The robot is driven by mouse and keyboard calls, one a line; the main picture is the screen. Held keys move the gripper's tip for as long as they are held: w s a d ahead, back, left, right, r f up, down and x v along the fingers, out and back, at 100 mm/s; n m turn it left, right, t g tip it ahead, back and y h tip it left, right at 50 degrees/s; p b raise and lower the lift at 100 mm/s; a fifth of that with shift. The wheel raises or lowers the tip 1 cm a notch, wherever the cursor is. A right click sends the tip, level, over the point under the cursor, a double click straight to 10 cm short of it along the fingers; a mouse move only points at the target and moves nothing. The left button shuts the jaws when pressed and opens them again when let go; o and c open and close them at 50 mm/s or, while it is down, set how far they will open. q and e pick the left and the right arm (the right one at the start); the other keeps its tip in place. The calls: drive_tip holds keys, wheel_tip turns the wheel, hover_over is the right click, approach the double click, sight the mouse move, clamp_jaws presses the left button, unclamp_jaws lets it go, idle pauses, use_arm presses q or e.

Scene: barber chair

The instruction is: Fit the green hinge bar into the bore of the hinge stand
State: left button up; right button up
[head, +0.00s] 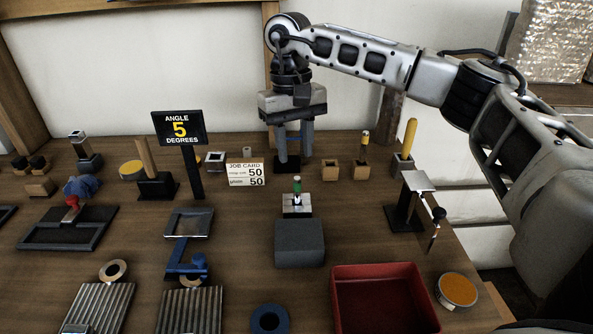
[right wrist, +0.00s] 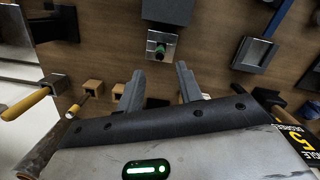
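A small green piece (head: 297,186), which looks like the hinge bar, stands upright on a silver square block (head: 296,206) behind a dark grey block (head: 299,243). The green piece also shows in the right wrist view (right wrist: 160,48), beyond my fingertips. I cannot tell for sure which part is the hinge stand or see its bore. My right gripper (head: 294,155) is open, its fingers pointing down behind the green piece and apart from it. A blue and black fixture shows between and behind the fingers. The open fingers (right wrist: 159,70) hold nothing visible. My left gripper is not in view.
A red tray (head: 382,272) lies at the front right. A job card (head: 246,174) and an angle sign (head: 180,128) stand left of the gripper. Small wooden blocks (head: 330,170) and a yellow-handled tool (head: 408,140) stand to the right.

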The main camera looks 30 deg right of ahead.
drive_tip(key=shift+w+r, duration=0.15)
drive_tip(key=shift+r, duration=1.3)
drive_tip(key=shift+r, duration=0.1)
